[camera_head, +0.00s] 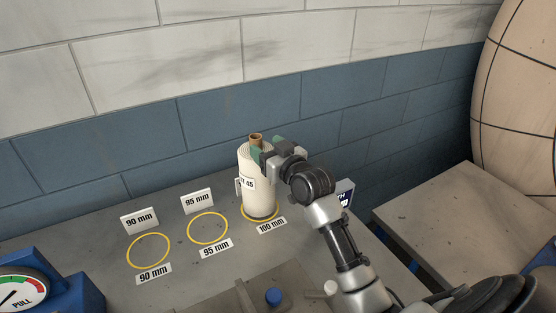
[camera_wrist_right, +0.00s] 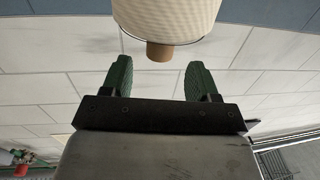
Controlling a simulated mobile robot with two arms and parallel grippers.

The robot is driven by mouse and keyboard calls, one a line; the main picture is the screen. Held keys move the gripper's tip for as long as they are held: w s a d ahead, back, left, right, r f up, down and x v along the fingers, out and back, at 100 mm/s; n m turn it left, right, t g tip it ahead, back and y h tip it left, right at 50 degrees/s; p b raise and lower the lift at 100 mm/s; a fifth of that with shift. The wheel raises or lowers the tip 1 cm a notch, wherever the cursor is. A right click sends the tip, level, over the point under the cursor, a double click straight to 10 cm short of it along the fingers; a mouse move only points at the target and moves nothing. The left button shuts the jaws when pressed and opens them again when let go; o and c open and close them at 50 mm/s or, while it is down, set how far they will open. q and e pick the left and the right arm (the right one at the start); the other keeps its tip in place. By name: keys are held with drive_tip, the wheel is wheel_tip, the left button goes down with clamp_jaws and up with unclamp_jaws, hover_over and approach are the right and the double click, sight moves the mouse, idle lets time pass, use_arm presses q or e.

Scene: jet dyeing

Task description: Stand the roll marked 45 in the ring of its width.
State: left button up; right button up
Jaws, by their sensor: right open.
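The white roll (camera_head: 257,188) with a brown core end on top stands upright in the yellow 100 mm ring (camera_head: 246,217). A tag reading 45 (camera_head: 246,184) is on its side. My right gripper (camera_head: 267,149) is at the roll's upper right side, with its green fingers apart. In the right wrist view, the roll (camera_wrist_right: 168,18) and its core lie just beyond the spread fingertips (camera_wrist_right: 160,68), and nothing shows between the fingers. The 95 mm ring (camera_head: 207,229) and the 90 mm ring (camera_head: 148,250) are empty. My left gripper is out of view.
Small white signs label the rings, such as the 95 mm sign (camera_head: 197,203). A partly hidden sign (camera_head: 345,192) stands behind my right arm. A tiled wall (camera_head: 230,95) is behind the table.

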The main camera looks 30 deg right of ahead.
drive_tip(key=s, duration=0.5)
drive_tip(key=shift+d+b, duration=0.15)
drive_tip(key=shift+b, duration=0.2)
